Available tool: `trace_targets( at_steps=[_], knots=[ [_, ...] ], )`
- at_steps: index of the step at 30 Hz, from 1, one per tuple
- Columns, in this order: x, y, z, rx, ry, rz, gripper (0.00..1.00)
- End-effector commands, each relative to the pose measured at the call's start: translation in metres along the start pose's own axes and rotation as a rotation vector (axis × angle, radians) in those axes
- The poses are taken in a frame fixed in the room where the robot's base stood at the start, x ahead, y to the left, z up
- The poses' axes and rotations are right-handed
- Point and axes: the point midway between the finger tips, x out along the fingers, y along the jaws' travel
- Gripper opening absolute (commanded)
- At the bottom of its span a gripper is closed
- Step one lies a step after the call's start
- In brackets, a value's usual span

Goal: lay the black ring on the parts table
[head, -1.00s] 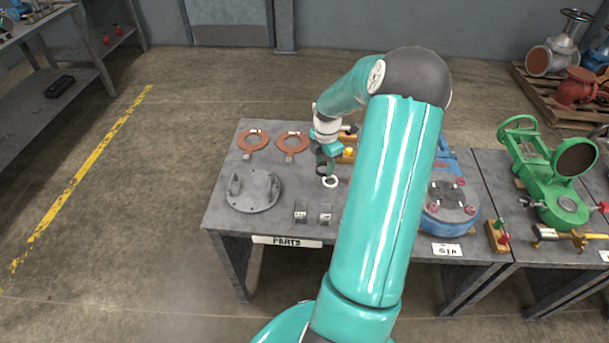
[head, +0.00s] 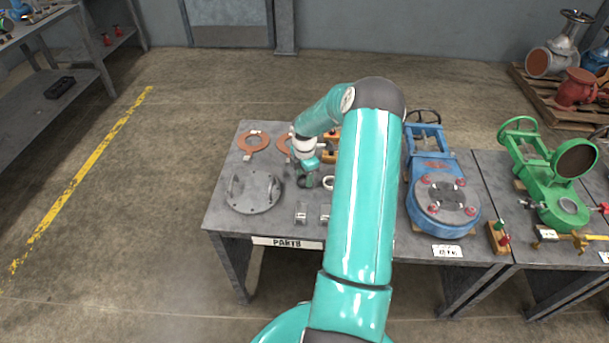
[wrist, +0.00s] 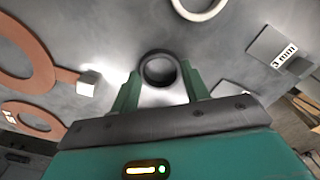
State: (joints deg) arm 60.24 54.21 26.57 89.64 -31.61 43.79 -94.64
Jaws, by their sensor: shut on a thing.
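My gripper (head: 305,184) is low over the parts table (head: 221,214), left of a white ring. It also shows in the wrist view (wrist: 160,82), with its two green fingers shut on the black ring (wrist: 158,54). The ring sits between the fingertips with its opening facing the camera. In the head view the ring is too small and dark to make out well. I cannot tell whether it touches the tabletop.
The white ring (head: 327,182) lies just right of my gripper. Copper rings (head: 253,141) lie behind, a grey flange (head: 254,192) to the left, and small grey blocks (head: 301,212) in front. A blue valve (head: 442,205) stands to the right. The table's front-left corner is clear.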

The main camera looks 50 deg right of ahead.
Motion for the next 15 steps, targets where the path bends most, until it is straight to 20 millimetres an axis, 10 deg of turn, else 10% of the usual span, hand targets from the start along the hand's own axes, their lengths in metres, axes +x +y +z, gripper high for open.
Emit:
trace_targets(
  at_steps=[6, 7, 9, 15],
  knots=[
    [0.0035, -0.0003, 0.0003, 0.000, 0.000, 0.000, 0.23],
    [0.0030, -0.0003, 0.0005, 0.001, 0.000, 0.000, 0.52],
    [0.0029, -0.0003, 0.0004, 0.001, 0.000, 0.000, 0.66],
    [0.0028, -0.0003, 0.0004, 0.000, 0.000, 0.000, 0.68]
  ],
)
